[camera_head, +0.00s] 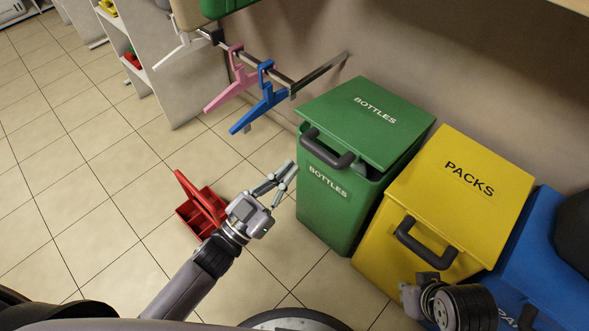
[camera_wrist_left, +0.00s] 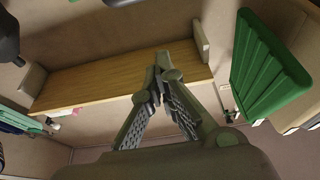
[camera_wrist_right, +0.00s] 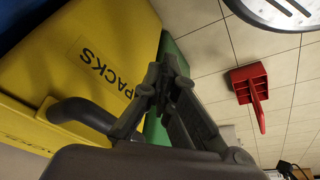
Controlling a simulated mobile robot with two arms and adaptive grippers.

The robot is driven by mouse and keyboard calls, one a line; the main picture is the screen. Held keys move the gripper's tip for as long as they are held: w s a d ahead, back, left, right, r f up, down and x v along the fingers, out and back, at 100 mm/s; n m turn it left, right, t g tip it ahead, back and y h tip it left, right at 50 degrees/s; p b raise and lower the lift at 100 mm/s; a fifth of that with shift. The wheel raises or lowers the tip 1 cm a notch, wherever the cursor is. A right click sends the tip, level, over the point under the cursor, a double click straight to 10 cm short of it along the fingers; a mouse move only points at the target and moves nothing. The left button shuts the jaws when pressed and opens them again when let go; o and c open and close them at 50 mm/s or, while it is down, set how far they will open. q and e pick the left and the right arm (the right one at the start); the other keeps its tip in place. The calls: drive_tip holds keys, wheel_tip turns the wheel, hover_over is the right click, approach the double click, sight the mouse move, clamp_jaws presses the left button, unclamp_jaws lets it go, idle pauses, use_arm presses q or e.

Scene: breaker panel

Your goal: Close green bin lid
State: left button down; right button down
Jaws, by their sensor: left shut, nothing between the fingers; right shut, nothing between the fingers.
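The green bin (camera_head: 335,203) labelled BOTTLES stands against the wall in the head view. Its green lid (camera_head: 368,120) lies over the top almost flat, with a narrow dark gap under the front and right edges. A dark handle (camera_head: 327,152) is at the lid's front. My left gripper (camera_head: 284,174) is shut and empty, just left of the bin's front; I cannot tell if it touches. It also shows shut in the left wrist view (camera_wrist_left: 164,62). My right gripper (camera_wrist_right: 167,72) is shut and empty near the yellow bin; part of the green bin shows behind it.
The yellow PACKS bin (camera_head: 462,190) and a blue bin (camera_head: 540,260) stand right of the green one. A red caddy (camera_head: 201,207) sits on the floor to the left. Pink (camera_head: 238,82) and blue (camera_head: 262,98) hangers hang from a rail.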

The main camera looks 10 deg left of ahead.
use_arm(q)
wheel_tip(320, 180, up, 3)
hover_over(316, 152)
drive_tip(key=s, duration=0.2)
wheel_tip(316, 152, down, 3)
drive_tip(key=shift+r+b, duration=0.1)
drive_tip(key=shift+b, duration=0.85)
drive_tip(key=shift+f, duration=0.65)
use_arm(e)
drive_tip(key=shift+t, duration=0.9)
drive_tip(key=shift+w+a+f, duration=0.15)
drive_tip(key=shift+w, duration=0.5)
drive_tip(key=shift+w+a+f, duration=0.15)
drive_tip(key=shift+w+a, duration=0.05)
drive_tip(key=shift+w, duration=0.4)
drive_tip(key=shift+w+a+f, duration=0.15)
drive_tip(key=shift+w, duration=0.5)
drive_tip(key=shift+w, duration=0.1)
